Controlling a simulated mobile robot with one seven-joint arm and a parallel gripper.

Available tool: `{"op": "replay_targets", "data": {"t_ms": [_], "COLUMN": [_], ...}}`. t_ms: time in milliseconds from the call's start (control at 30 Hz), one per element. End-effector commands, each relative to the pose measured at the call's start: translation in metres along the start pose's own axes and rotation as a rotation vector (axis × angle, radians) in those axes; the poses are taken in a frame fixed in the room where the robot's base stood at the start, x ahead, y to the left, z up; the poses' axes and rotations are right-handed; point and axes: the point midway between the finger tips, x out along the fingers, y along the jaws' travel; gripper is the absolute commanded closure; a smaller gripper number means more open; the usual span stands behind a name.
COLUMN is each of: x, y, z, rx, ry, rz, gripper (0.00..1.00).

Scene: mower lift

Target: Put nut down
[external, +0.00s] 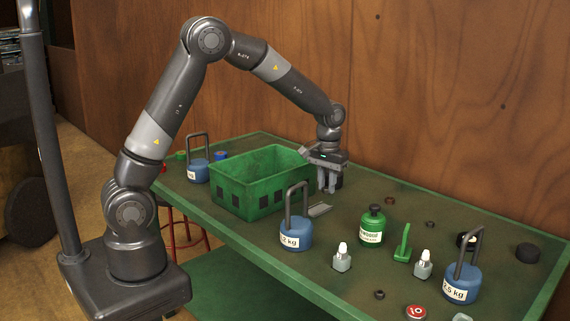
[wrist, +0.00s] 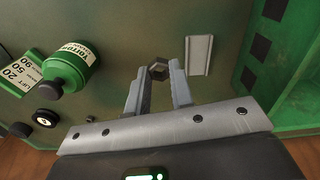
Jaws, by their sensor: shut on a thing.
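The nut (wrist: 158,70) is a small dark hexagonal ring in the wrist view. It sits between the tips of my gripper (wrist: 160,75), which is shut on it. In the external view, my gripper (external: 328,186) points down over the green table, just right of the green crate (external: 235,195). The nut cannot be made out there. I cannot tell whether the nut touches the table.
Blue weights with handles (external: 296,232), a green bottle (external: 371,228) and several small parts stand on the table (external: 255,255). The crate wall (wrist: 290,70) is close.

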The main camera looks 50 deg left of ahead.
Motion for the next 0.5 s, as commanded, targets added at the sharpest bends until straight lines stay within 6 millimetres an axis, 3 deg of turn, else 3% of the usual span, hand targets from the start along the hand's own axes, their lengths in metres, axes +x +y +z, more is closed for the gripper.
{"op": "replay_targets", "data": {"t_ms": [300,500], "x": [-0.058,-0.055], "y": [-0.003,-0.044], "z": [-0.001,-0.011], "rx": [-0.001,0.018], "ry": [0.002,0.0], "rz": [0.001,0.0], "gripper": [1.0,1.0]}}
